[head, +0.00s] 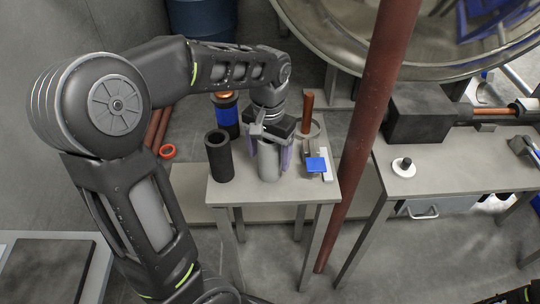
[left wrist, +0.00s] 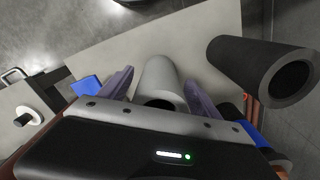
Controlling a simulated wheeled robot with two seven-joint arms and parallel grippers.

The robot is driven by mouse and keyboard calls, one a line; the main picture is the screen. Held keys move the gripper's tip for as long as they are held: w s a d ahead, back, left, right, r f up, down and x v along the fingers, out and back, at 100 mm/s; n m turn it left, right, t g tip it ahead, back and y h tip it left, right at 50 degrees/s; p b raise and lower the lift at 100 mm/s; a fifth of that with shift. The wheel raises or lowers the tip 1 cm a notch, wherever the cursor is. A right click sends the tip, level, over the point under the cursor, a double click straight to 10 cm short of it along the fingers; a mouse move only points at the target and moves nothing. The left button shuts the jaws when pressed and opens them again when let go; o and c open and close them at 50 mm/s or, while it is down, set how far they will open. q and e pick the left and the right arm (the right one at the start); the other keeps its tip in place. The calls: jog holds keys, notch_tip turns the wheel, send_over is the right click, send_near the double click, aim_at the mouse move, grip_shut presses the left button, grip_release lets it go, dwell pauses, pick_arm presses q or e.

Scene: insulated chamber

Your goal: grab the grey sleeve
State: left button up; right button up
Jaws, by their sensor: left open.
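The grey sleeve (head: 268,164) stands upright on the small grey table (head: 255,193). It also shows in the left wrist view (left wrist: 158,80), between the two fingers. My left gripper (head: 269,160) is above and around the sleeve, pointing down, with a purple finger on each side. In the left wrist view my left gripper (left wrist: 158,88) is open, with a gap visible between the fingers and the sleeve. The sleeve's upper end is partly hidden by the gripper body. My right gripper cannot be made out in either view.
A black sleeve (head: 219,158) stands close left of the grey one. Behind it is a blue and black cylinder with a copper top (head: 226,115). A blue block (head: 316,165) is to the right. A brown pole (head: 372,130) rises beside the table's right edge.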

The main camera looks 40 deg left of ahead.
pick_arm(q)
jog(key=c, duration=1.4)
jog(key=shift+r, duration=0.1)
jog(key=shift+c, duration=0.2)
notch_tip(320, 180, up, 10)
